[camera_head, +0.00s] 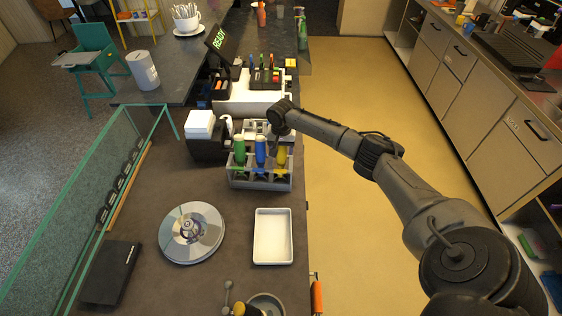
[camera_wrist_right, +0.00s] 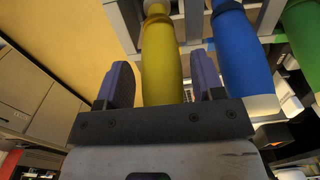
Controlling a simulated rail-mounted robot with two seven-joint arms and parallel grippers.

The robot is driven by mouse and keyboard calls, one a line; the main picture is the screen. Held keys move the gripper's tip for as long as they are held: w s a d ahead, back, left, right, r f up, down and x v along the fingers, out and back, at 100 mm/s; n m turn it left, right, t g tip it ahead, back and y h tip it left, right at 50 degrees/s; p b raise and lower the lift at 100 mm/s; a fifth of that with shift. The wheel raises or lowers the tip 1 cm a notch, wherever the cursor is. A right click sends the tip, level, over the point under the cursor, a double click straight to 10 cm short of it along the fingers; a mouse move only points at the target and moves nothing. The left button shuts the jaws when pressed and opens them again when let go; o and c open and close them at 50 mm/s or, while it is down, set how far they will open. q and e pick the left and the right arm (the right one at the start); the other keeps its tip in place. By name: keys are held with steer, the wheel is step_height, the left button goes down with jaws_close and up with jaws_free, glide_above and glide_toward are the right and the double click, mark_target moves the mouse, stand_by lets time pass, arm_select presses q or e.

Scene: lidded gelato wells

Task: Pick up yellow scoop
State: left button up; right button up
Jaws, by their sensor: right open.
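The yellow scoop (camera_head: 281,158) stands handle up in the grey scoop rack (camera_head: 259,184), beside the blue scoop (camera_head: 260,152) and the green scoop (camera_head: 240,152). In the right wrist view the yellow scoop's handle (camera_wrist_right: 161,55) lies between the two purple fingers of my right gripper (camera_wrist_right: 162,82). The fingers are open, with a gap visible on each side of the handle. The blue scoop (camera_wrist_right: 240,60) is close beside the right-hand finger in that view. The yellow scoop's lower end is hidden by the rack. My left gripper is not in view.
A white tray (camera_head: 273,236) and a round grey lid (camera_head: 191,232) lie on the dark counter in front of the rack. A black box with white napkins (camera_head: 201,123) stands left of the rack. The yellow floor to the right is free.

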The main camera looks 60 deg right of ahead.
steer(key=shift+f, duration=0.2)
steer(key=shift+c, duration=0.3)
jaws_close()
stand_by(0.3)
